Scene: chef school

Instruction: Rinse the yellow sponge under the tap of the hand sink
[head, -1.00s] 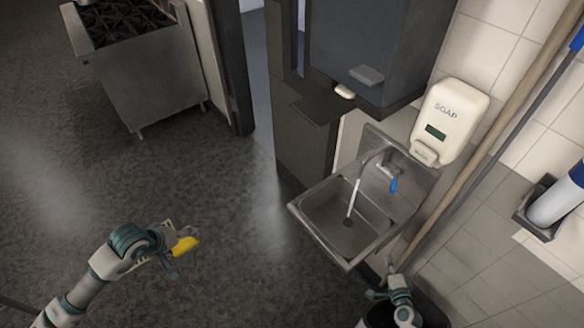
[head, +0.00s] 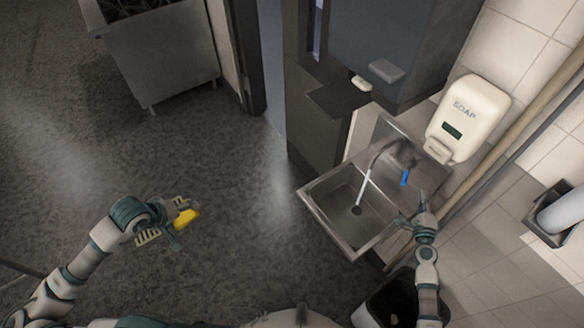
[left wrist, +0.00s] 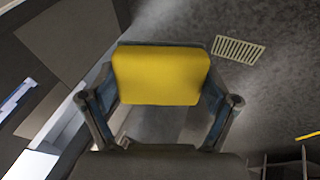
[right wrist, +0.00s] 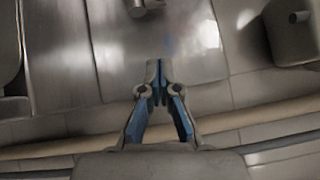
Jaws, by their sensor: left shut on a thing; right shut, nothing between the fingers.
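The yellow sponge (head: 186,218) is held by my left gripper (head: 177,224), out over the floor left of the sink. In the left wrist view the sponge (left wrist: 160,75) sits between both fingers. The hand sink (head: 335,212) is a steel basin on the wall at centre right. A stream of water (head: 364,187) runs from its tap (head: 395,155) into the basin. A blue lever (head: 404,177) is beside the tap. My right gripper (head: 422,207) is at the sink's right rim, below the lever. In the right wrist view its fingers (right wrist: 158,68) are closed and empty.
A white soap dispenser (head: 468,118) hangs above the sink's right side. A dark bin (head: 372,308) stands below the sink. A floor drain grate (left wrist: 238,49) lies beneath my left arm. Open floor lies left of the sink.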

